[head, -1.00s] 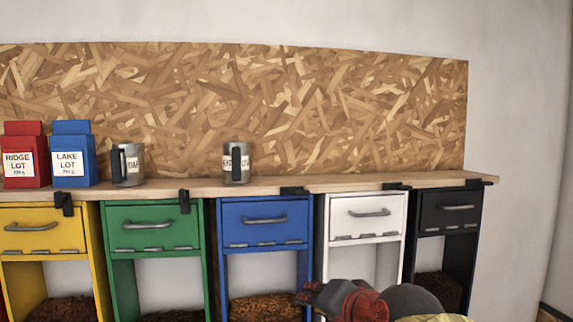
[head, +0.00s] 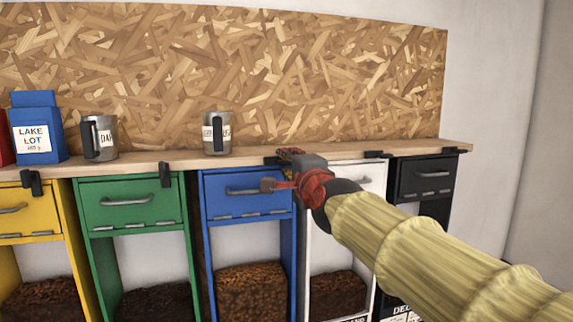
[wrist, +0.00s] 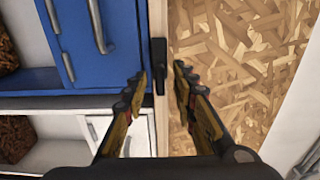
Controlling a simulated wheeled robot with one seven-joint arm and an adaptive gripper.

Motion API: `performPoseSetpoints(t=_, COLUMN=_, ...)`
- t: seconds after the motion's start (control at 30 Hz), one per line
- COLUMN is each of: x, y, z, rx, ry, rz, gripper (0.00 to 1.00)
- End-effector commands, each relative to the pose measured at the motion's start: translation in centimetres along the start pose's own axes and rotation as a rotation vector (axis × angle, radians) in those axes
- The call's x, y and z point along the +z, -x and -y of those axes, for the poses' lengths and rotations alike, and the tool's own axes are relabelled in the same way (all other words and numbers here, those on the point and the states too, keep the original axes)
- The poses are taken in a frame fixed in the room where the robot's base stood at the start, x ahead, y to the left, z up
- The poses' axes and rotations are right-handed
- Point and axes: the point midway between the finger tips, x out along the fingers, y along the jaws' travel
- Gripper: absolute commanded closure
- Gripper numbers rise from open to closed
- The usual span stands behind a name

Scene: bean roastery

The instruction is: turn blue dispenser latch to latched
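The blue dispenser (head: 222,205) stands under the wooden counter, its grey handle (head: 245,191) on a closed front. Its black latch (wrist: 160,66) lies lengthwise along the counter edge, so it is level, above the dispenser's top right corner. In the head view the latch (head: 270,160) is partly hidden by my gripper. My gripper (head: 279,170) is in front of that corner. In the wrist view the two fingers (wrist: 161,76) are apart, one on each side of the latch, with gaps visible. I cannot tell whether either finger touches it.
Green (head: 130,188), yellow (head: 45,222), white (head: 365,178) and black (head: 405,180) dispensers flank the blue one. The green latch (head: 165,175) and yellow latch (head: 32,183) hang down. Steel mugs (head: 217,146) and a blue bag (head: 38,115) stand on the counter (head: 180,158).

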Motion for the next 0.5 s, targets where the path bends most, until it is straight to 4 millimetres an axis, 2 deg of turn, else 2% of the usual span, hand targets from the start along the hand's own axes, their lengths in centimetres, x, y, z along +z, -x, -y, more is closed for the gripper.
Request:
performPoseSetpoints(t=0.17, x=0.01, y=-1.13, z=-0.08, rx=0.001, ry=0.0, rz=0.0, gripper=0.73)
performPoseSetpoints(t=0.4, x=0.01, y=-1.2, z=-0.04, rx=0.001, ry=0.001, rz=0.0, gripper=0.73)
performPoseSetpoints(t=0.5, x=0.01, y=-1.19, z=-0.04, rx=0.001, ry=0.001, rz=0.0, gripper=0.77)
